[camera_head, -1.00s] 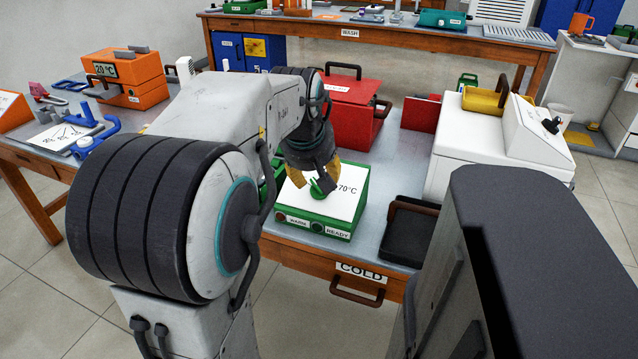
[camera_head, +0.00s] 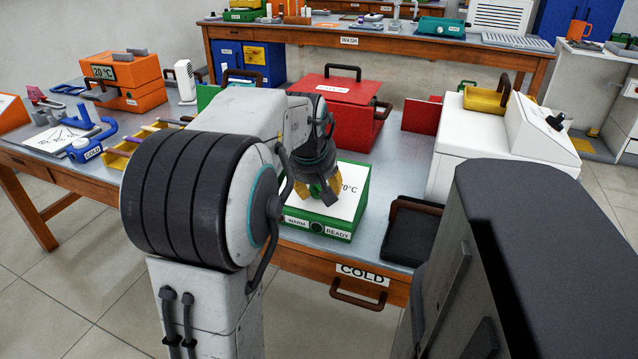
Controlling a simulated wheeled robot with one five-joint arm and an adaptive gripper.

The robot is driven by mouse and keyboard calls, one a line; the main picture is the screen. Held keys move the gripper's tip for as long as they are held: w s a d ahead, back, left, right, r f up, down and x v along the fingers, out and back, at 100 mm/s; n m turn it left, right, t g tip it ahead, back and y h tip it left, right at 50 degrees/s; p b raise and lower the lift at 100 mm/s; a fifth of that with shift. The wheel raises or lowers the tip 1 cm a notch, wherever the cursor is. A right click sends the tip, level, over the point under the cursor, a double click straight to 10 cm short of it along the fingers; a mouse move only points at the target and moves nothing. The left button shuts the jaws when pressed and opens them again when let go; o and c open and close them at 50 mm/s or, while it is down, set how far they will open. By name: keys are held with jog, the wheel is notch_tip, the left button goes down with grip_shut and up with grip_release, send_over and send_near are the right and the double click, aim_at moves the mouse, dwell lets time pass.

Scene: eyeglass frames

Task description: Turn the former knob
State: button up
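The former is the green box (camera_head: 352,222) with a white top plate (camera_head: 350,182) on the middle table. Whether the pads touch the knob is not clear. My arm hides the left part of the green box.
A red box (camera_head: 345,100) with a handle stands behind the former. A black tray (camera_head: 408,235) lies to its right, with a white machine (camera_head: 470,140) beyond. A yellow bin (camera_head: 130,150) and an orange 20°C unit (camera_head: 125,82) are at left.

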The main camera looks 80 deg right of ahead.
jog(key=shift+o, duration=0.2)
grip_shut()
dwell(0.3)
jog(key=shift+s+a+m, duration=0.1)
jog(key=shift+s+m, duration=0.05)
jog(key=shift+m, duration=1.35)
jog(key=shift+c, duration=0.2)
grip_release()
